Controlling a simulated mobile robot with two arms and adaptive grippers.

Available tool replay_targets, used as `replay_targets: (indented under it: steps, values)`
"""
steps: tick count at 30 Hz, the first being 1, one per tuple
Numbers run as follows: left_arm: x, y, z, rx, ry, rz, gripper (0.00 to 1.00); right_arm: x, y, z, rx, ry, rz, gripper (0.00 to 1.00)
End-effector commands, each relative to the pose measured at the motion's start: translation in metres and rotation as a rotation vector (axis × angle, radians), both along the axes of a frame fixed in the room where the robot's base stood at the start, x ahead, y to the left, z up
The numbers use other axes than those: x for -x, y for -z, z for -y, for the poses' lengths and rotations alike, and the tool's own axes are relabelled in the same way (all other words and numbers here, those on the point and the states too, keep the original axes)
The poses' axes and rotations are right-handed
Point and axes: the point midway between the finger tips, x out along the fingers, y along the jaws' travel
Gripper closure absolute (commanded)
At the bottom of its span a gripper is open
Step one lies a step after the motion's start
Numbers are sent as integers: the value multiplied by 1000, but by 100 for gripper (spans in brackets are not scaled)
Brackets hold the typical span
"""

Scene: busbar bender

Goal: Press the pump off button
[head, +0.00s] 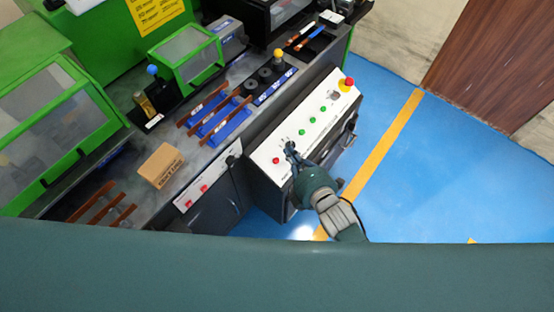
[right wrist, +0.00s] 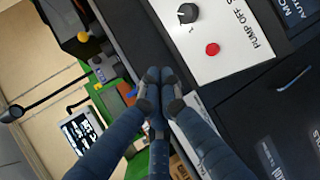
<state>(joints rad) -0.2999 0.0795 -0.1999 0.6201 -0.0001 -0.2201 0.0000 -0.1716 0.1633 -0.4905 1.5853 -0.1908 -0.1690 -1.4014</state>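The white control panel (head: 308,122) slopes on the front of a dark cabinet. In the right wrist view, a red button (right wrist: 212,49) sits on it beside printed text reading "PUMP OFF". A black knob (right wrist: 187,13) is close to the button. In the head view, a red button (head: 276,160) shows at the panel's lower left end. My right gripper (head: 290,148) is over this end of the panel, just right of that button. In the right wrist view, the right gripper's fingertips (right wrist: 158,88) are together, empty and apart from the button. My left gripper is not in view.
Several green buttons (head: 312,120) and a red emergency knob (head: 348,82) are farther up the panel. Blue floor (head: 450,170) is clear on the right.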

Motion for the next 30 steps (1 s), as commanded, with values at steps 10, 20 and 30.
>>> replay_targets:
  steps: [10,20,30]
  values:
    - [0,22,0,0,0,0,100,-5,20,-6,-3,1,-1,100]
    - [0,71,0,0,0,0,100,-16,62,-22,-4,1,-1,100]
    - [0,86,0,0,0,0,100,-23,80,-32,-1,1,-2,100]
